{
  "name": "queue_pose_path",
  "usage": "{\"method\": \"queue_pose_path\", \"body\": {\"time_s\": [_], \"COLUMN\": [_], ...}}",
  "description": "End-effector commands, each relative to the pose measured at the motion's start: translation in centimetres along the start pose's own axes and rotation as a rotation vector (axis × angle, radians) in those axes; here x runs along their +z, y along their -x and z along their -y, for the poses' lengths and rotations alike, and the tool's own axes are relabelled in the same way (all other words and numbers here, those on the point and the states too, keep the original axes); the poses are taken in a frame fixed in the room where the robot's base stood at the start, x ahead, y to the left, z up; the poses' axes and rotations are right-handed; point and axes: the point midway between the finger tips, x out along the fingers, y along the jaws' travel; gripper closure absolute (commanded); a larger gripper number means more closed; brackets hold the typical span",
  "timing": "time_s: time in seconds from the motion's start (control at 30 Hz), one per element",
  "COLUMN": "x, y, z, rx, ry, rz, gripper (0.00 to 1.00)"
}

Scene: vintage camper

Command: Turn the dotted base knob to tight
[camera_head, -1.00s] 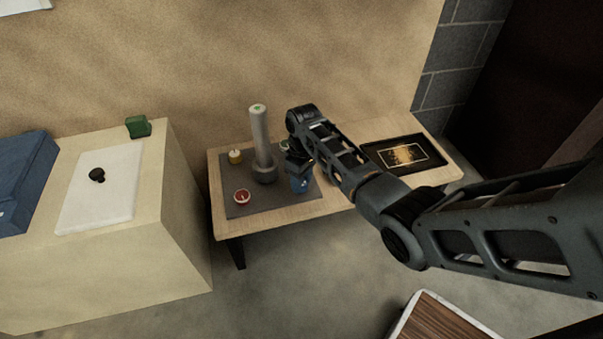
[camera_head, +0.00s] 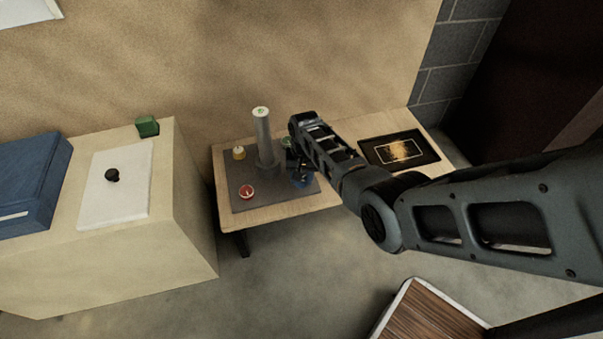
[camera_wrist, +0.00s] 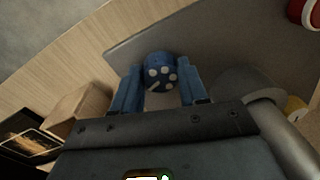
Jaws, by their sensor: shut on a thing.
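The dotted base knob (camera_wrist: 160,68) is blue with several white dots and a short white line on its top. In the wrist view it sits between the two blue fingers of my gripper (camera_wrist: 160,86), which is shut on it. In the head view only a dark blue patch of the knob shows beside my gripper (camera_head: 298,172); my wrist hides the rest. The knob stands at the right front part of a dark grey base plate (camera_head: 252,203), beside a grey upright post (camera_head: 263,135). I cannot read any tight mark.
A red knob (camera_head: 247,192), a yellow knob (camera_head: 239,152) and a green one (camera_head: 287,142) are also on the plate. The post stands close to my gripper. A dark framed panel (camera_head: 372,149) lies on the table's right. A cream cabinet (camera_head: 190,200) stands at left.

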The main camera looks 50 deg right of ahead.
Motion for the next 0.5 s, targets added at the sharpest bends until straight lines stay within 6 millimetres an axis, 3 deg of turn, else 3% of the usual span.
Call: {"method": "queue_pose_path", "body": {"time_s": [0.5], "x": [-0.04], "y": [0.15], "z": [0.28], "rx": [-0.003], "ry": [-0.486], "rz": [-0.027], "gripper": [0.88]}}
